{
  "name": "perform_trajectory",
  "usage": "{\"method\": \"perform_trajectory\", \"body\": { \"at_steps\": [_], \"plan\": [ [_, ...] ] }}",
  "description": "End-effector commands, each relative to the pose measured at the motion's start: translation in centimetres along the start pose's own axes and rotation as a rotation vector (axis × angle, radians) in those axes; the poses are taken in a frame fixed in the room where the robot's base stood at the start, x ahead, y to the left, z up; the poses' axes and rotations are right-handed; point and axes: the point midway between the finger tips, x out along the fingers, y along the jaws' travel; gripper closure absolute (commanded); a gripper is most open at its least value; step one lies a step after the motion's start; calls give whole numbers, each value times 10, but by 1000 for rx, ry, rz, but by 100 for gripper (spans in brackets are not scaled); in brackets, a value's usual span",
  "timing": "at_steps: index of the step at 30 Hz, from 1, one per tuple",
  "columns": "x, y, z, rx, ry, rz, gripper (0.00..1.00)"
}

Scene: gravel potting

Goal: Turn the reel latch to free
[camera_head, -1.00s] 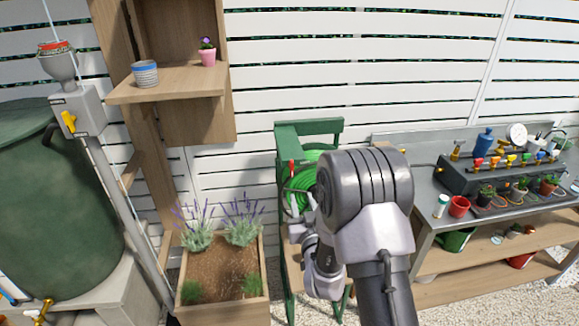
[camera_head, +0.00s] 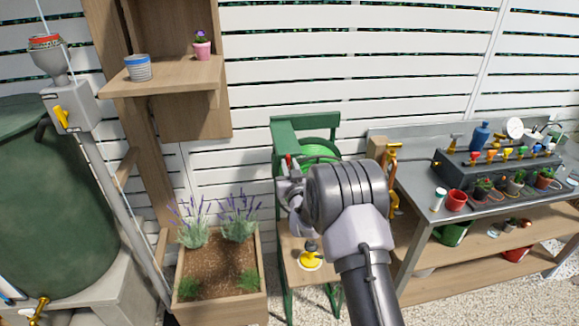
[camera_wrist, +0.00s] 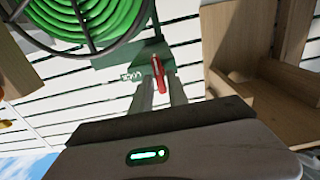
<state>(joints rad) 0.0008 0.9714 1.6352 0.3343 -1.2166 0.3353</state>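The red reel latch (camera_wrist: 158,74) is a small lever on the green reel frame (camera_wrist: 118,56), beside white lettering that seems to read LOCK. It also shows in the head view (camera_head: 289,159), at the frame's left post. The green hose reel (camera_wrist: 85,15) fills the upper left of the wrist view. My gripper (camera_wrist: 159,78) is open, its two fingers pointing at the latch. The latch shows between the fingertips; I cannot tell whether they touch it. In the head view my arm and wrist hide part of the reel and frame.
A yellow round object (camera_head: 310,261) sits on the wooden shelf below the reel. A lavender planter (camera_head: 220,272) stands left, a wooden wall shelf (camera_head: 170,78) above it. The potting bench (camera_head: 420,205) with pots and coloured taps is at right.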

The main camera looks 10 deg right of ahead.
Motion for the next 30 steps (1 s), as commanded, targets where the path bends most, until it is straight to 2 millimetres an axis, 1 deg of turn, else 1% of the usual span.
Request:
{"method": "perform_trajectory", "body": {
  "at_steps": [1, 2, 3, 11, 16, 23, 30],
  "plan": [
    [0, 0, 0, 0, 0, 0, 92],
    [0, 0, 0, 0, 0, 0, 98],
    [0, 0, 0, 0, 0, 0, 100],
    [0, 0, 0, -6, 1, 0, 100],
    [0, 0, 1, -49, 2, 0, 100],
    [0, -2, 5, -203, 3, -1, 100],
    [0, -3, 5, -428, 3, 0, 100]
  ]
}}
